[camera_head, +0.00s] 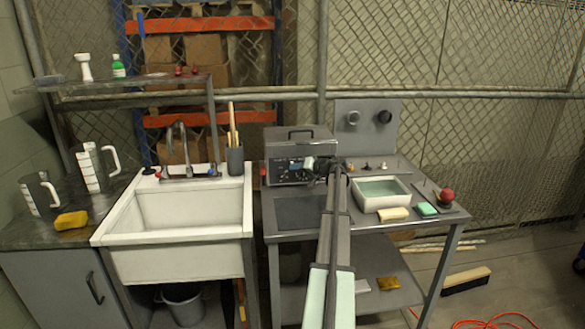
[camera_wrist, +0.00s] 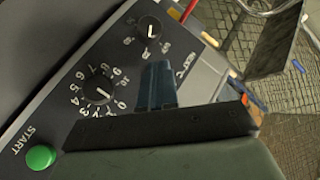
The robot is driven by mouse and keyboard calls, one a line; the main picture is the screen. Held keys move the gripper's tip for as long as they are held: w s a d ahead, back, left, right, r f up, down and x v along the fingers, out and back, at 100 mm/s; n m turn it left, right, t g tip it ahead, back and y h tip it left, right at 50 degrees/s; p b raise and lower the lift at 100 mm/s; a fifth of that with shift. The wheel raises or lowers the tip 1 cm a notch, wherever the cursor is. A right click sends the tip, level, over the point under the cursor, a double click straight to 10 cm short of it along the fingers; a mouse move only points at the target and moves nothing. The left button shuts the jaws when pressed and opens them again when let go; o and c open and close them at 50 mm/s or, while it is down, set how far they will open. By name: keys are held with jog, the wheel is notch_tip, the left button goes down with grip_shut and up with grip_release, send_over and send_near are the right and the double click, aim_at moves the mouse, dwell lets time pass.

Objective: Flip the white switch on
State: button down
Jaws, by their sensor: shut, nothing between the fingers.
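The grey control box (camera_head: 298,158) with a top handle stands at the back left of the metal table. Its front panel (camera_wrist: 115,75) fills much of the wrist view and bears two black dials with white pointers and a green START button (camera_wrist: 40,157). My gripper (camera_head: 312,164) is right in front of the right part of this panel. In the wrist view, my gripper (camera_wrist: 157,78) is shut and empty, with its tip over the panel near the dials. I cannot make out a white switch clearly; part of the panel is hidden behind my gripper.
A white basin (camera_head: 380,193), a beige block (camera_head: 393,214), a green sponge (camera_head: 427,209) and a red-knobbed stick (camera_head: 447,197) are on the table's right. A white sink (camera_head: 180,215) with a tap stands left. Small valves (camera_head: 366,166) sit right of the box.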

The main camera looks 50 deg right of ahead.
jog(key=shift+w+d, duration=0.15)
jog(key=shift+d, duration=0.05)
jog(key=shift+a, duration=0.1)
dwell(0.5)
jog(key=shift+s+a+r, duration=0.1)
jog(key=shift+s+a, duration=0.4)
jog(key=shift+s, duration=0.05)
jog(key=s+a, duration=0.1)
jog(key=s+a+r, duration=0.1)
jog(key=s+a, duration=0.1)
jog(key=shift+s+a, duration=0.2)
dwell(0.6)
dwell(0.4)
